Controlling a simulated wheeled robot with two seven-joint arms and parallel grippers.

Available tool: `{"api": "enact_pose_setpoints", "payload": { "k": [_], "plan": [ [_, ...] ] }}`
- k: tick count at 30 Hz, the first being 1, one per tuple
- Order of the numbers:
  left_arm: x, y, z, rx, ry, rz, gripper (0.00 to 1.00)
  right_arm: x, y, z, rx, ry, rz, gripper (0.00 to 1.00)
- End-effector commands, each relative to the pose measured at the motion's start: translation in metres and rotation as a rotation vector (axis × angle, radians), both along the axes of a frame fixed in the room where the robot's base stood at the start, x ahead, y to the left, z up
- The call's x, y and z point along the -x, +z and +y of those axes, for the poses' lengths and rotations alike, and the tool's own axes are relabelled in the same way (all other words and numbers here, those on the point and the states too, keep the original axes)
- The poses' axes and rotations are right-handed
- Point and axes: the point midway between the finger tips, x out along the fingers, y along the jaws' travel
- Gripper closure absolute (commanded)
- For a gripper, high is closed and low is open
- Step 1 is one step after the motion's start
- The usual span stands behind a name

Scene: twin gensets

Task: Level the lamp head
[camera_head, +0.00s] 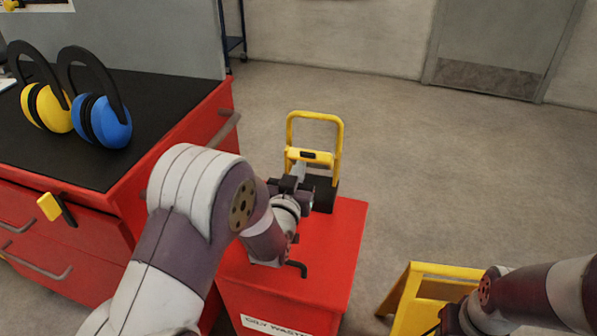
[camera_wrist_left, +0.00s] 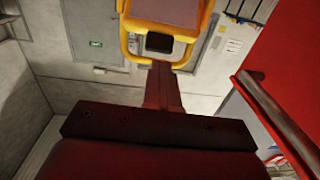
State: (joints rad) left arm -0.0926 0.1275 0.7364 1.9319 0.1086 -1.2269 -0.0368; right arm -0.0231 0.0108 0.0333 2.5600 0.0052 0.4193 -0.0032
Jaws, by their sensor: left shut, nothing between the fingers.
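The lamp stands on the red waste bin, with a yellow tubular frame (camera_head: 316,122) and a black block (camera_head: 324,194) at its base. A yellow crosspiece with a dark slot (camera_head: 310,157) spans the frame; I cannot tell the head's exact tilt. My left gripper (camera_head: 299,174) is at the lamp's near side, low in front of the frame, partly hidden by my wrist. In the left wrist view, its shut, empty fingers (camera_wrist_left: 161,72) point at the yellow lamp part (camera_wrist_left: 160,26); contact is unclear. My right gripper (camera_head: 447,322) is at the bottom right, mostly cut off.
The red bin (camera_head: 340,245) has a black handle (camera_head: 296,268) in front. A red drawer bench (camera_head: 215,110) with yellow earmuffs (camera_head: 47,107) and blue earmuffs (camera_head: 104,122) stands left. A yellow stand (camera_head: 400,300) is near my right arm. Floor behind the lamp is clear.

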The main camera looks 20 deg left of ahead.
Motion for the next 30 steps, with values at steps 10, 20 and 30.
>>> {"api": "enact_pose_setpoints", "payload": {
  "k": [10,20,30],
  "plan": [
    [0.0,0.0,0.0,0.0,0.0,0.0,1.0,0.0,0.0,0.0,0.0,0.0,0.0,0.57],
    [0.0,0.0,0.0,0.0,0.0,0.0,1.0,0.0,0.0,0.0,0.0,0.0,0.0,0.57],
    [0.0,0.0,0.0,0.0,0.0,0.0,1.0,-0.0024,-0.0004,-0.0001,0.002,0.009,-0.006,0.8]
  ]
}}
